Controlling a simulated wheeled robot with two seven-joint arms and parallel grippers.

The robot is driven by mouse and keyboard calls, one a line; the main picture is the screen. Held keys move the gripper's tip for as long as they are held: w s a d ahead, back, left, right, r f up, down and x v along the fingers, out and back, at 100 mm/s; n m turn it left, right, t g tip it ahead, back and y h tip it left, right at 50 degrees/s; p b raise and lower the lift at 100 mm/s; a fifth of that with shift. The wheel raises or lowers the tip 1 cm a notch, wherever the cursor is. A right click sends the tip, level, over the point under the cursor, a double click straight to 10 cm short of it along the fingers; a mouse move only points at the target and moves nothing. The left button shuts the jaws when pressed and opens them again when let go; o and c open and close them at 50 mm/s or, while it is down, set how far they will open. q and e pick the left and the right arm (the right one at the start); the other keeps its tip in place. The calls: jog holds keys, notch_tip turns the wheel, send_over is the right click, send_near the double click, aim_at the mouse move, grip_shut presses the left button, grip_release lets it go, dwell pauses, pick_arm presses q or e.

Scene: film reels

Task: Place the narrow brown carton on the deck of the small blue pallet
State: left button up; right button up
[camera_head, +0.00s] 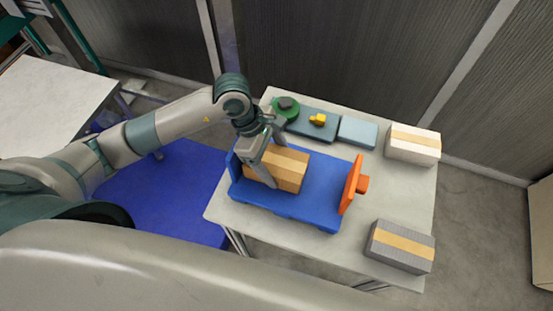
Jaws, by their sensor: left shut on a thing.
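The narrow brown carton (285,169) has a lighter tape band along its top and is at the left part of the small blue pallet (316,190). My left gripper (268,165) comes down over the carton from the upper left and is shut on it, with one finger along its near side. The carton looks to be on or just above the deck; I cannot tell whether it touches. The pallet has a raised blue edge at its left end and an orange upright panel (351,184) at its right end. My right gripper is not in view.
A white carton (413,145) stands at the table's back right and a grey carton (400,246) at the front right. Behind the pallet are a green disc (286,108), a yellow piece (318,119) and a light blue box (358,132). Bare tabletop (400,195) shows at right.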

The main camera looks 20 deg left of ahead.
pick_arm(q)
jog(key=shift+f, duration=0.1)
jog(key=shift+f, duration=0.15)
jog(key=o, duration=1.3)
jog(key=shift+o, duration=0.2)
jog(key=shift+r, duration=0.25)
